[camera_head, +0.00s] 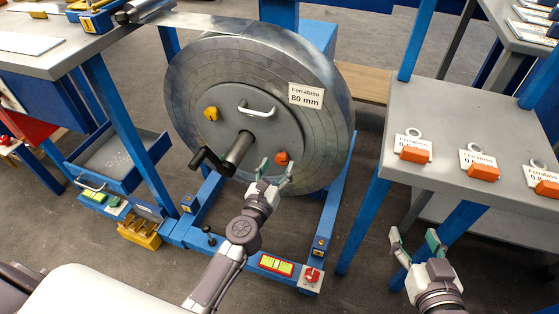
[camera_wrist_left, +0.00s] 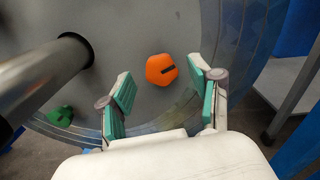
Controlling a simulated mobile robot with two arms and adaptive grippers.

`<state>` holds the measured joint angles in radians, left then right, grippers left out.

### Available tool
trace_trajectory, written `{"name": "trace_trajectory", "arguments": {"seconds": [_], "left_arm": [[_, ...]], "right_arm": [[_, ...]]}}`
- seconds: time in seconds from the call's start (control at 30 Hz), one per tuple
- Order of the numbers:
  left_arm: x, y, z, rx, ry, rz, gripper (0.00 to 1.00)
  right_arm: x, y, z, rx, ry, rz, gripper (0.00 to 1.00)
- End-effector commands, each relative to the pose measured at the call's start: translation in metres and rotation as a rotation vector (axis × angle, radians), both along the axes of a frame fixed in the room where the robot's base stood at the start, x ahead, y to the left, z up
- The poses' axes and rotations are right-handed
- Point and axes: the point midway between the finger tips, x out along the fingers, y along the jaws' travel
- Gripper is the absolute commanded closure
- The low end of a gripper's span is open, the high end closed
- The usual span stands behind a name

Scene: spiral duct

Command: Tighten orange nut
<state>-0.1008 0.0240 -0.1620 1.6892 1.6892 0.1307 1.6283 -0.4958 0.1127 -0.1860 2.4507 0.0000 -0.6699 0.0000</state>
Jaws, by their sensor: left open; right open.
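The orange nut (camera_head: 282,158) sits on the grey round face of the large spool, low and right of the central shaft (camera_head: 237,152). In the left wrist view the orange nut (camera_wrist_left: 161,70) is a rounded hexagon with a dark slot, seen beyond and between the fingertips. My left gripper (camera_head: 274,174) is open just below the nut, its green-padded fingers (camera_wrist_left: 160,85) apart with nothing between them. Whether it touches the nut cannot be told. My right gripper (camera_head: 418,245) is open and empty, low beside the right table.
The spool (camera_head: 335,125) stands in a blue frame with a black crank (camera_head: 207,160) and a white handle (camera_head: 257,110). A yellow nut (camera_head: 211,113) and a green nut (camera_wrist_left: 60,116) are also on the face. The right table (camera_head: 440,105) holds several orange blocks and labels.

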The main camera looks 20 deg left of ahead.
Motion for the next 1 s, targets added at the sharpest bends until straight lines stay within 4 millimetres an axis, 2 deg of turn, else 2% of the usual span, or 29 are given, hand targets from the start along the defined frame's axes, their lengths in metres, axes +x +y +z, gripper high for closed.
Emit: {"name": "trace_trajectory", "arguments": {"seconds": [0.03, 0.2, 0.5, 0.87, 1.0], "left_arm": [[0.007, 0.000, 0.000, 0.001, -0.001, -0.001, 0.37], [0.018, -0.001, -0.001, 0.001, 0.000, 0.000, 0.37], [0.020, -0.001, -0.001, 0.001, 0.001, 0.000, 0.37], [0.020, -0.001, -0.001, 0.001, 0.001, 0.000, 0.97], [0.020, -0.001, -0.001, 0.005, 0.001, 0.000, 0.97]], "right_arm": [[0.000, 0.000, 0.000, 0.000, -0.001, 0.000, 0.37], [0.000, 0.000, 0.000, 0.000, -0.002, 0.000, 0.37], [0.000, 0.000, 0.000, 0.001, -0.003, 0.000, 0.37], [0.000, 0.000, 0.000, 0.001, -0.003, 0.000, 0.37], [0.000, 0.000, 0.000, 0.001, -0.003, 0.000, 0.37]]}}
